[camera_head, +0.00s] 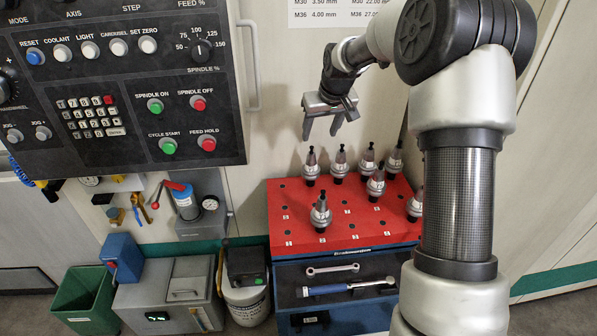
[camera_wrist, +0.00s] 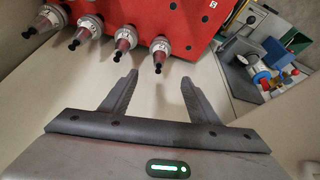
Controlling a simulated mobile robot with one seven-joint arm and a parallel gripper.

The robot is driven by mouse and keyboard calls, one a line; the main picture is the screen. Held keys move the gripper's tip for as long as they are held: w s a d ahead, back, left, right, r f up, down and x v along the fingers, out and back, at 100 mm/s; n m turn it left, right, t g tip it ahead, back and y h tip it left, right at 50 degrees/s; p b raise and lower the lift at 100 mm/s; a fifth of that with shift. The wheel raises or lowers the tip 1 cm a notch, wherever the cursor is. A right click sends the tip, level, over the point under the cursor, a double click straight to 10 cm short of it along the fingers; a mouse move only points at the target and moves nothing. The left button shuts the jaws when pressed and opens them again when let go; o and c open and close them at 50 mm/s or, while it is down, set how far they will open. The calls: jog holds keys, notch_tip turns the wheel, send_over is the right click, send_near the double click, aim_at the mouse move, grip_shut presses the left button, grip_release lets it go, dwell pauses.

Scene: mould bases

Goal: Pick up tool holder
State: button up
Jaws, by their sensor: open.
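Several silver tool holders with black tips stand upright in the red top of a tool cart (camera_head: 290,222). One tool holder (camera_head: 320,213) stands alone at the front. Another tool holder (camera_head: 311,167) is at the back left of the cart, and one at the right edge is partly hidden by my arm. My gripper (camera_head: 322,135) is open and empty, in the air above the back left of the cart. In the wrist view, my gripper's fingers (camera_wrist: 158,84) are spread apart, with a row of tool holders beyond them; the closest one (camera_wrist: 159,52) is between and past the fingertips.
A control panel (camera_head: 120,85) juts out at the upper left. Below the red top, an open drawer (camera_head: 335,281) holds a wrench and a torque tool. A green bin (camera_head: 85,300), a grey box (camera_head: 165,295) and a white bucket (camera_head: 246,300) stand left of the cart. A wall rises behind.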

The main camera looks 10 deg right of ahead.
send_near(311, 160)
jog(key=x, duration=0.3)
jog(key=w+x, duration=0.1)
jog(key=x, duration=0.2)
jog(key=shift+r, duration=0.2)
jog(key=shift+d+p+x, duration=0.1)
jog(key=shift+p+x, duration=0.1)
jog(key=shift+x, duration=1.25)
jog(key=shift+d+p+x, duration=0.15)
jog(key=shift+x, duration=1.25)
jog(key=shift+s+f, duration=0.1)
grip_shut()
jog(key=shift+r, duration=0.2)
